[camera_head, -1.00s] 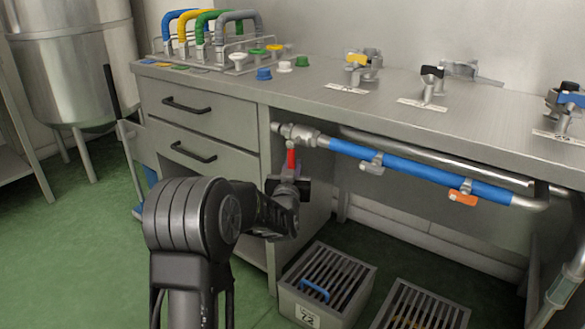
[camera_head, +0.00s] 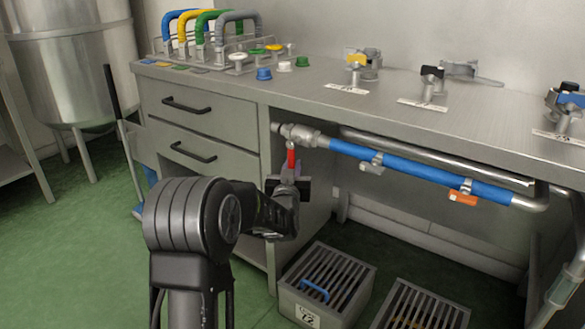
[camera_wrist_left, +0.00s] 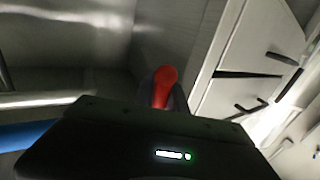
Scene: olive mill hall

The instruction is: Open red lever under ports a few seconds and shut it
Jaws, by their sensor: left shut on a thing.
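The red lever (camera_head: 291,157) hangs down from the metal valve (camera_head: 300,135) at the left end of the blue pipe under the counter. My left gripper (camera_head: 290,172) is shut on the lower part of the lever. In the left wrist view the red lever (camera_wrist_left: 165,85) stands between the fingers, its rounded red part showing above the dark gripper body. The ports (camera_head: 358,68) with coloured clamps stand on the counter above. My right gripper is not in view.
The blue pipe (camera_head: 405,172) runs right with a grey-handled valve (camera_head: 372,164) and an orange-handled valve (camera_head: 463,197). Two slatted crates (camera_head: 328,285) stand on the floor below. Drawers (camera_head: 200,130) are just left of the lever. The green floor at left is mostly clear.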

